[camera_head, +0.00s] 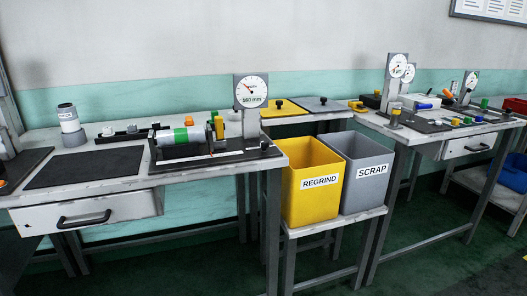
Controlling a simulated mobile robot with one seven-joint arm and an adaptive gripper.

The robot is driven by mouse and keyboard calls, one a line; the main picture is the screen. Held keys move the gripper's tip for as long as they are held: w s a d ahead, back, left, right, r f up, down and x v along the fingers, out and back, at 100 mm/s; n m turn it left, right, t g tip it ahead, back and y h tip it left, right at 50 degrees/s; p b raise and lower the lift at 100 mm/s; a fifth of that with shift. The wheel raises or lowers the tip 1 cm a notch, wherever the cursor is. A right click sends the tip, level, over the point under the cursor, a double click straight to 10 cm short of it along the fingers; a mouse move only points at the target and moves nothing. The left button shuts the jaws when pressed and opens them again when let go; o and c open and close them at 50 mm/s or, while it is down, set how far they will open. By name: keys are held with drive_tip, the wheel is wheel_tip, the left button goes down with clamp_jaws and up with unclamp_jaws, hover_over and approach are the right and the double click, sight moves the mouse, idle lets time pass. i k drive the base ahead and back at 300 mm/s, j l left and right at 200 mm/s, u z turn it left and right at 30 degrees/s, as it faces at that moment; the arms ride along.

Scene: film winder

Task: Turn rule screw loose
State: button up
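I cannot make out for certain which part is the rule screw. On the left bench a black fixture (216,160) holds a horizontal pale roller with a green band (181,135). Small yellow upright parts (218,127) stand at the roller's right end. A grey post with a round dial (251,91) rises behind the fixture's right end. A small dark knob (265,145) sits at the fixture's right end. No rule scale can be read at this size. My gripper is not in view.
A yellow REGRIND bin (313,205) and a grey SCRAP bin (365,190) stand on a low stand right of the bench. A black mat (82,169) lies clear at the left. A white cylinder (69,118) stands behind it. Another bench (424,137) with dials is at right.

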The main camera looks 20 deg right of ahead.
sight(264, 144)
drive_tip(key=i+z, duration=0.3)
drive_tip(key=i, duration=0.15)
drive_tip(key=i+z, duration=0.3)
drive_tip(key=i+j, duration=0.05)
drive_tip(key=i, duration=0.05)
